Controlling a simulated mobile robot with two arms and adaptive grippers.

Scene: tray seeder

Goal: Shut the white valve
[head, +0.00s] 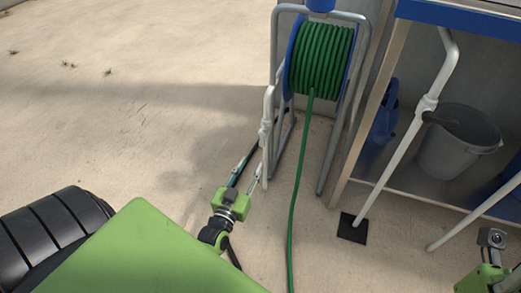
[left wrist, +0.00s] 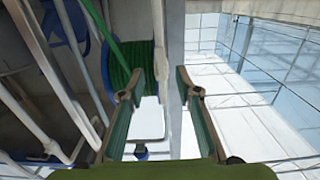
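A white upright pipe with a thicker valve-like fitting (head: 265,131) stands in front of the hose reel in the head view. A dark bar runs past the fitting; I cannot tell whether it is a lever. Another white pipe fitting (head: 427,104) with a dark handle (head: 441,118) is at the right. My left gripper (head: 246,179) is low and left of the first pipe, fingers toward it. In the left wrist view the left gripper (left wrist: 161,95) is open, and a pale post (left wrist: 173,45) shows beyond its fingers. My right gripper is at the lower right, its fingers hidden.
The hose reel (head: 322,55) has a grey tube frame, and its green hose (head: 299,180) runs down along the floor. A bench frame (head: 367,105) with a grey bucket (head: 461,145) stands at the right.

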